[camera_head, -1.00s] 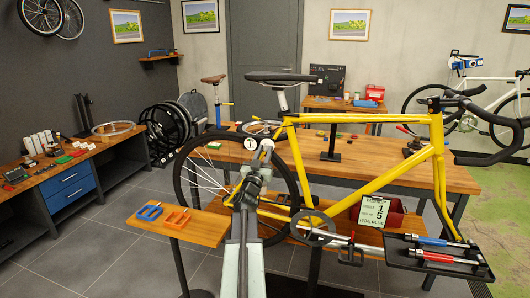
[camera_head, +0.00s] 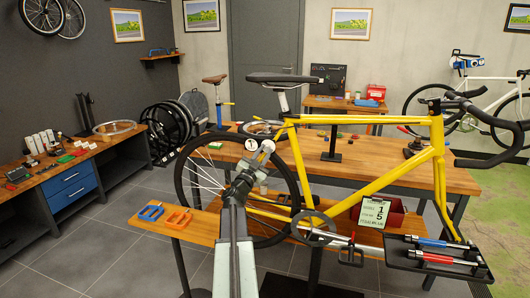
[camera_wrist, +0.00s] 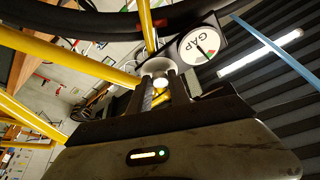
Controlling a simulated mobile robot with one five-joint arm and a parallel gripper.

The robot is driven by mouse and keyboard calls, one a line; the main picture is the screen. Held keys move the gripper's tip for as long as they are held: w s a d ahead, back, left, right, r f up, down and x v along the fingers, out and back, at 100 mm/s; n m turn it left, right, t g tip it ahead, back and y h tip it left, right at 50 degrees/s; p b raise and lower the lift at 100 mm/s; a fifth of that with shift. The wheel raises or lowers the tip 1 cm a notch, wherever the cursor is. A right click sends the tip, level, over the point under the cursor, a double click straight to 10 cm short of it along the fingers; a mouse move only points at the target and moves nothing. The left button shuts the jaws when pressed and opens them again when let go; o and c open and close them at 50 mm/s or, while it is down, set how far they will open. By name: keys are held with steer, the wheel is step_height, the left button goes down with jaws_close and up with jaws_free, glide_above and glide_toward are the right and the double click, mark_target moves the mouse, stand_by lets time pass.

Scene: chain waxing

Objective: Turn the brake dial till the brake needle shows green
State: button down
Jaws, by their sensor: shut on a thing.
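The brake gauge (camera_wrist: 198,46) is a round white face marked GAP in the wrist view, with a small green mark near its rim. Its needle is too small to read surely. In the head view the gauge (camera_head: 251,145) is a small pale disc by the rear wheel of the yellow bike. The brake dial (camera_wrist: 158,68) is a pale round knob beside the gauge in the wrist view. My gripper (camera_wrist: 165,90) is shut on the dial, its fingers hiding part of it. In the head view my gripper (camera_head: 256,166) is just below the gauge, small and partly hidden.
The yellow bike (camera_head: 380,180) stands in front of a wooden bench (camera_head: 460,180). A small shelf (camera_head: 200,226) with blue and orange items is left of my arm. A black tray (camera_head: 475,268) with tools is at the right.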

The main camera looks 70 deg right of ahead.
steer(key=m+g+p, duration=0.1)
steer(key=m, duration=0.1)
steer(key=m+g+y+p, duration=0.1)
steer(key=m, duration=0.1)
steer(key=m+y+p, duration=0.1)
steer(key=m, duration=0.2)
steer(key=shift+w+r+g, duration=0.25)
steer(key=shift+r+g, duration=0.15)
steer(key=shift+m+g+y+p, duration=0.3)
steer(key=shift+m+y+p, duration=0.3)
steer(key=shift+m+p, duration=0.9)
steer(key=shift+f+m, duration=0.1)
steer(key=shift+m, duration=0.4)
steer(key=c, duration=1.2)
jaws_free()
steer(key=b+v, duration=0.1)
steer(key=v, duration=0.7)
